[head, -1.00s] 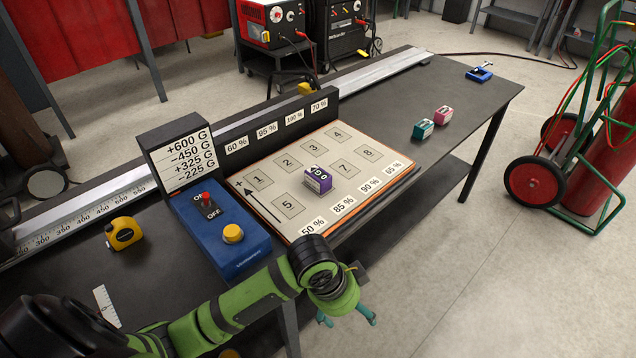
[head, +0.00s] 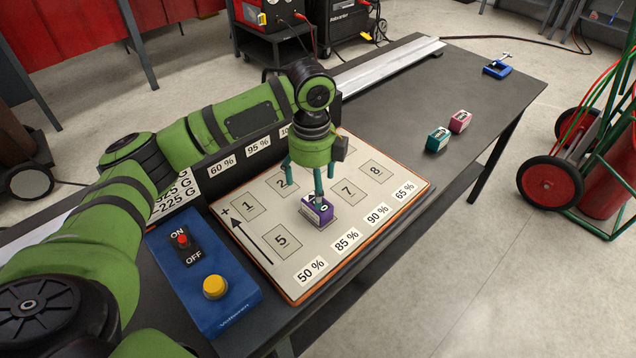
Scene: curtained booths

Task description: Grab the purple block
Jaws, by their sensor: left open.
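The purple block (head: 319,213) sits on the cream board (head: 277,241) with numbered squares, between squares 5 and 7. One fingertip is right at or over the top of the block; the other is to the left and farther back. I cannot tell whether the fingertip touches the block. The block does not appear held. My right gripper is out of view.
A blue box (head: 209,290) with a red switch and a yellow button stands left of the board. A teal block (head: 437,139) and a pink block (head: 460,121) sit to the right on the dark table (head: 400,105). A blue clamp (head: 497,69) is at the far right corner.

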